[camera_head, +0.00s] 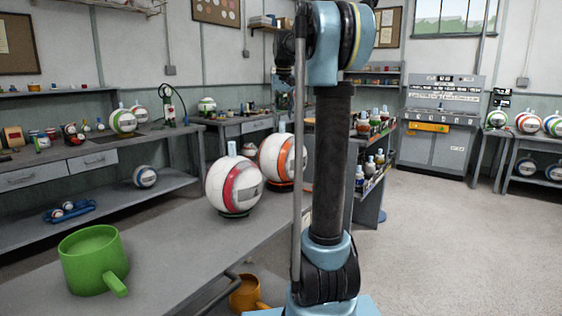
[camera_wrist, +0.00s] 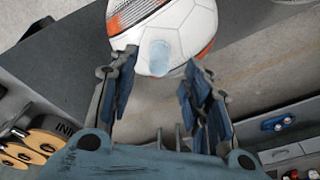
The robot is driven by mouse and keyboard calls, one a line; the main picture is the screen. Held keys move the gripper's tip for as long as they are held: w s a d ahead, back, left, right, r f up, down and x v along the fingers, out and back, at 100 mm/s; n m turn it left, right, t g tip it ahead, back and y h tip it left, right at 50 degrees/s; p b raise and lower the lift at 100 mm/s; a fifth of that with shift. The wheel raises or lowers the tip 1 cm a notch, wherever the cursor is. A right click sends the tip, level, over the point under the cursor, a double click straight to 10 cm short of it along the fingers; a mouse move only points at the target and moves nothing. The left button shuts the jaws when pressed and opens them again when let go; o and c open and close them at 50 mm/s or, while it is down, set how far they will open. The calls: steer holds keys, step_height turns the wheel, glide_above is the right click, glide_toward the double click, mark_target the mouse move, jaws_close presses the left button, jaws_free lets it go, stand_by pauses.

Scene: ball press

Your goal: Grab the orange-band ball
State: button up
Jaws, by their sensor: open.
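The orange-band ball (camera_head: 277,160) is white with an orange band and stands on the grey bench beyond a pink-red-band ball (camera_head: 235,186). My arm hides part of its right side in the head view. In the wrist view the orange-band ball (camera_wrist: 180,25) fills the top middle, and its pale blue top knob (camera_wrist: 158,57) points toward my gripper (camera_wrist: 158,66). My gripper is open and empty, its fingers on either side of the knob in the picture. I cannot tell whether the fingertips are level with the knob or short of it.
A green mug (camera_head: 93,260) stands at the bench's near left. The pink-red-band ball is close beside the orange-band ball. An orange mug (camera_head: 246,294) is below the bench edge. A shelf of small bottles (camera_head: 372,165) stands behind my arm. Open floor (camera_head: 450,240) lies to the right.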

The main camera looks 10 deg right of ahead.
mark_target(282, 133)
steer(key=shift+w+f, duration=0.2)
steer(key=shift+f, duration=0.65)
steer(key=shift+w+f, duration=0.15)
steer(key=shift+f, duration=0.75)
steer(key=shift+w+f, duration=0.2)
steer(key=shift+f, duration=0.65)
jaws_close()
